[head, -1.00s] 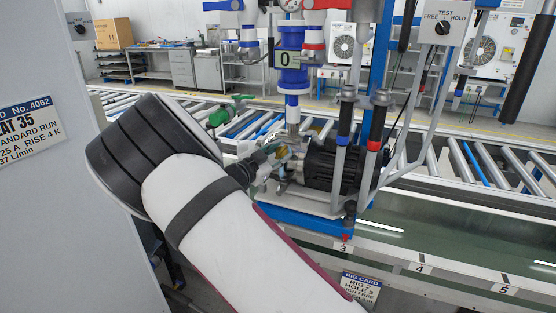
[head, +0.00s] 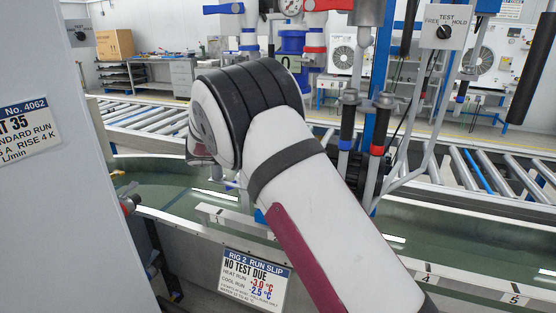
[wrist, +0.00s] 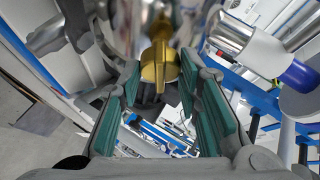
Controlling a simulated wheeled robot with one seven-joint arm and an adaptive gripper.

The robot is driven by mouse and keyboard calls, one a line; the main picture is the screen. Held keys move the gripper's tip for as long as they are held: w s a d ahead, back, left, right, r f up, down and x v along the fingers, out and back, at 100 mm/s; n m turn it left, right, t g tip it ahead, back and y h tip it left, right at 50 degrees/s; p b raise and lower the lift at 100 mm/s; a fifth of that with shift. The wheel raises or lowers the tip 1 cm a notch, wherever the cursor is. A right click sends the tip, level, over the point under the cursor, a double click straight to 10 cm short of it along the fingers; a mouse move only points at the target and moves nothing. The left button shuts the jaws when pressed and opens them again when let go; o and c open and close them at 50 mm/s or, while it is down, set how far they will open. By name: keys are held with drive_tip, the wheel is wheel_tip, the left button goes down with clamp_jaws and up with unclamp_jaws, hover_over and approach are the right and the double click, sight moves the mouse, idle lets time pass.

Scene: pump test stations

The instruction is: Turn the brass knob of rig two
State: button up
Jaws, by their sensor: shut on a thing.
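In the wrist view the brass knob (wrist: 160,66) is at the top middle, between the fingertips of my gripper (wrist: 158,72). The teal-padded fingers are closed on its two sides. The knob's flat grip stands about upright in the picture. In the head view my arm covers the knob, my gripper and most of the pump. A slip (head: 254,284) on the front rail reads "RIG 2 RUN SLIP, NO TEST DUE", with heat run -3.0 °C and cool run -2.5 °C.
A TEST switch box (head: 446,28) marked FREE and HOLD is at upper right. Pipes with black sleeves (head: 383,125) stand right of my arm. A grey cabinet (head: 50,210) fills the left side. A roller conveyor (head: 490,170) runs behind.

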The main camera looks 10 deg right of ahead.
drive_tip(key=shift+m+g+y, duration=0.3)
drive_tip(key=shift+m+g, duration=0.1)
drive_tip(key=shift+m, duration=0.4)
drive_tip(key=o, duration=1.1)
drive_tip(key=shift+a, duration=0.1)
drive_tip(key=v, duration=1.1)
drive_tip(key=shift+s+a+r, duration=0.15)
drive_tip(key=shift+a+r, duration=0.1)
drive_tip(key=shift+r, duration=0.05)
drive_tip(key=shift+a, duration=0.15)
